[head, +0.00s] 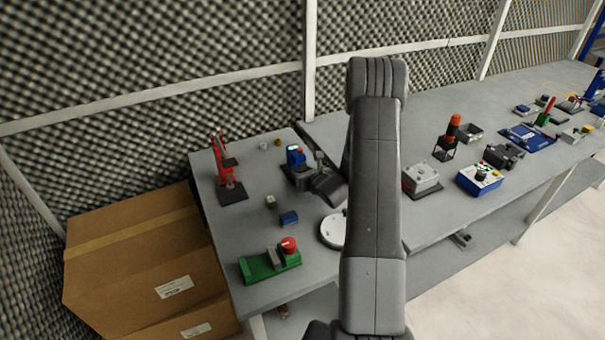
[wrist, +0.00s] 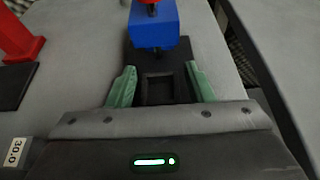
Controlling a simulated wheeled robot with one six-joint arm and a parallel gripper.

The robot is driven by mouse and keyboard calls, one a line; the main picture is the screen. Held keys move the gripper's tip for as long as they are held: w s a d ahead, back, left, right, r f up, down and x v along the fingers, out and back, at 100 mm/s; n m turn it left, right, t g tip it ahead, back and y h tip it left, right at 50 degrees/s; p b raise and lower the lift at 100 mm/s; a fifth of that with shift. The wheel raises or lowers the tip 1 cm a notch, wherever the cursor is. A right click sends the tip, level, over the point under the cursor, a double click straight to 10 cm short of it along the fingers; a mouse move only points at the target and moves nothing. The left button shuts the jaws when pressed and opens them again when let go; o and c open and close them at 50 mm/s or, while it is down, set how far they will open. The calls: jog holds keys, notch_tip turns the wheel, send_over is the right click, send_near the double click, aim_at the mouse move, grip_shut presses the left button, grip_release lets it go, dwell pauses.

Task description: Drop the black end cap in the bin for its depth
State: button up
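My gripper (wrist: 161,72) is open in the wrist view, its two green fingers spread on either side of a black block with a square recess (wrist: 159,88). The fingers show no contact with it. I cannot tell whether this block is the end cap or part of the fixture. Just beyond stands a blue device (wrist: 153,28) with a red part on top, on a black base. In the head view my gripper (head: 309,176) is low over the table beside the blue device (head: 295,156). No end cap or bin is clearly identifiable.
A red device (head: 226,165) on a black plate stands left. A label reading 30.0 (wrist: 14,152) is at the wrist view's lower left. A green fixture (head: 262,266), a blue block (head: 289,217) and a white disc (head: 332,231) are nearer the front. Several devices stand on the right table.

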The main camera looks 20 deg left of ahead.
jog(key=shift+o, duration=0.7)
jog(key=b+v, duration=0.3)
jog(key=v, duration=1)
jog(key=shift+s+d+r, duration=0.25)
jog(key=p+x, duration=0.3)
jog(key=x, duration=1)
jog(key=shift+w+a+f, duration=0.2)
jog(key=shift+s+d, duration=0.1)
